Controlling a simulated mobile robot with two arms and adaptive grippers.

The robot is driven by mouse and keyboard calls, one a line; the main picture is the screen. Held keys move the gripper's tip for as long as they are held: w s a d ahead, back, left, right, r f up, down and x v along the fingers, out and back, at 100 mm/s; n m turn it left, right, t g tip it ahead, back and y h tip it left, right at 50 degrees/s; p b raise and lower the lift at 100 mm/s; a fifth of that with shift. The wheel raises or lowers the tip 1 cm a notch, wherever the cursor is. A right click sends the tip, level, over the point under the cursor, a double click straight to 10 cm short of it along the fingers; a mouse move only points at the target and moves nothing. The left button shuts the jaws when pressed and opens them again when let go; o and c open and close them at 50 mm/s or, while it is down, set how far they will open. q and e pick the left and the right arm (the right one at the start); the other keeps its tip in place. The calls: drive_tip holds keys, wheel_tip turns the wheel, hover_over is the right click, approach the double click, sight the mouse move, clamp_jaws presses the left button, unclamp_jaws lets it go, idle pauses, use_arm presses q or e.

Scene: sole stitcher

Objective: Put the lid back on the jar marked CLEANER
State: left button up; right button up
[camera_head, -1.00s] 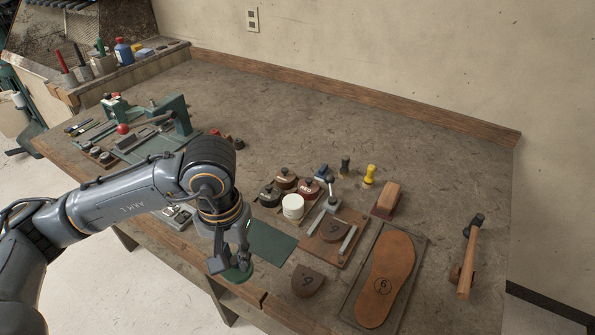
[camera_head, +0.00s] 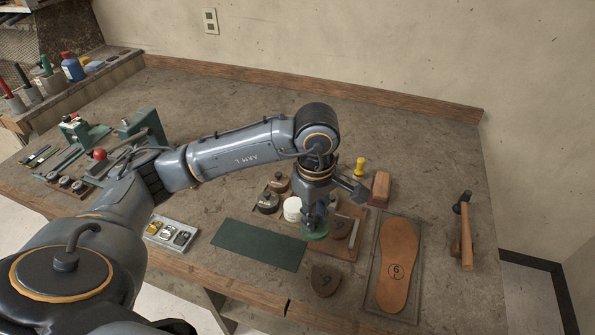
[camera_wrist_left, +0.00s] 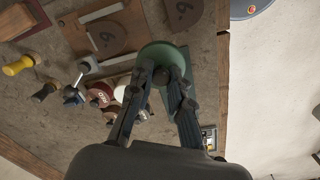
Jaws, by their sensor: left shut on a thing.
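My left gripper (camera_head: 316,221) is shut on the knob of a round green lid (camera_head: 315,233). In the left wrist view the lid (camera_wrist_left: 170,52) shows flat across the fingertips (camera_wrist_left: 161,79). A white jar (camera_head: 292,209) stands just left of the gripper in the head view, apart from the lid, and shows no lid on it. It is partly hidden behind my fingers in the left wrist view (camera_wrist_left: 120,94). No CLEANER marking can be read. My right gripper is not in view.
Dark-lidded (camera_head: 267,201) and brown-lidded (camera_head: 279,183) jars stand behind the white jar. A red jar (camera_wrist_left: 99,93) is close by. A board with a heel piece (camera_head: 341,227) lies beside the lid. The green mat (camera_head: 258,245) is bare. A shoe sole (camera_head: 396,265) lies right.

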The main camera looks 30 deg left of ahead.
use_arm(q)
drive_tip(key=w+a+n+p, duration=0.2)
drive_tip(key=w+a+n, duration=0.25)
drive_tip(key=n, duration=0.85)
drive_tip(key=n+p, duration=0.3)
drive_tip(key=n, duration=1.5)
hover_over(295, 205)
drive_tip(key=f, duration=0.1)
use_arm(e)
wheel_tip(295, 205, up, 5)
use_arm(q)
drive_tip(key=shift+a+f+b, duration=0.1)
drive_tip(key=shift+f+b, duration=0.3)
drive_tip(key=shift+f, duration=0.05)
drive_tip(key=shift+f+b, duration=0.65)
drive_tip(key=shift+f, duration=0.2)
drive_tip(key=shift+f+b, duration=1.5)
drive_tip(key=shift+f, duration=0.65)
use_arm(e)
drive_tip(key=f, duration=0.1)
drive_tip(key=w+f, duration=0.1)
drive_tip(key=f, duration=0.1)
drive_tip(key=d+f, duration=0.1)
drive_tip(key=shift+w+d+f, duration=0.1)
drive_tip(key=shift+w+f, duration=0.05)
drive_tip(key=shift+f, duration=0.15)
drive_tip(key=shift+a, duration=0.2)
